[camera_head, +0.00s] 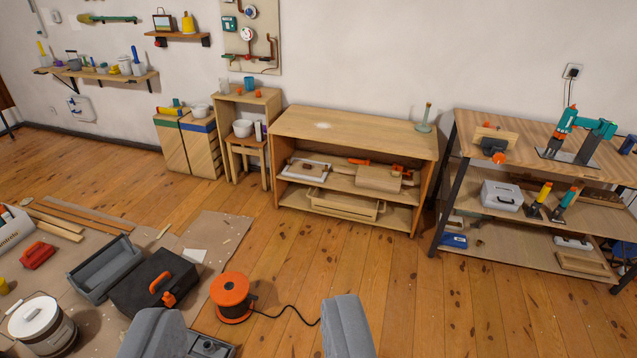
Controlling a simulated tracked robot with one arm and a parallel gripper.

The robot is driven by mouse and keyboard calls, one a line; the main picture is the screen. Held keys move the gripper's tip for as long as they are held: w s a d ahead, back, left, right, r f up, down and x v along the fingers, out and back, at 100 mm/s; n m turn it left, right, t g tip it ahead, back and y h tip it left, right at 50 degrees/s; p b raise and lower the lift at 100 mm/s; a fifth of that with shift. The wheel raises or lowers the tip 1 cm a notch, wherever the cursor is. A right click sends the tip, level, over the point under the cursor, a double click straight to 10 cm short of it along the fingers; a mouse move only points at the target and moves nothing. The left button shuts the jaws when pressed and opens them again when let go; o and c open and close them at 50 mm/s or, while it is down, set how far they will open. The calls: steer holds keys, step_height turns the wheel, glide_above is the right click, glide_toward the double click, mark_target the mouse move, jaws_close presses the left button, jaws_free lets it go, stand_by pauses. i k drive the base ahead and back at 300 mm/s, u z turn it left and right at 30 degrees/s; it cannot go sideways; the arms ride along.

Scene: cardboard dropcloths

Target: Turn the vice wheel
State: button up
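A small dark vice (491,146) sits at the front left edge of the workbench (533,134) on the right. A wooden board is at its top, and an orange round part (498,157), which looks like its wheel, faces forward. It is too small to make out details. My gripper (247,318) shows at the bottom as two grey fingers spread wide apart, open with nothing held between them. It is across the floor from the vice, well short of it and to its left.
A teal drill press (580,138) stands on the workbench, right of the vice. A low wooden cabinet (352,132) is left of the bench. An orange cable reel (231,298), black case (152,283) and grey tray (104,268) lie ahead and left. Floor before the bench is clear.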

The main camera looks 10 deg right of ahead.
mark_target(500, 158)
steer(key=u, duration=0.05)
steer(key=i, duration=1.4)
steer(key=z, duration=0.4)
steer(key=i, duration=1.3)
steer(key=z, duration=0.9)
steer(key=i, duration=0.85)
steer(key=z, duration=0.45)
steer(key=k, duration=0.9)
steer(key=z, duration=0.15)
steer(key=i, duration=0.95)
steer(key=u, duration=0.1)
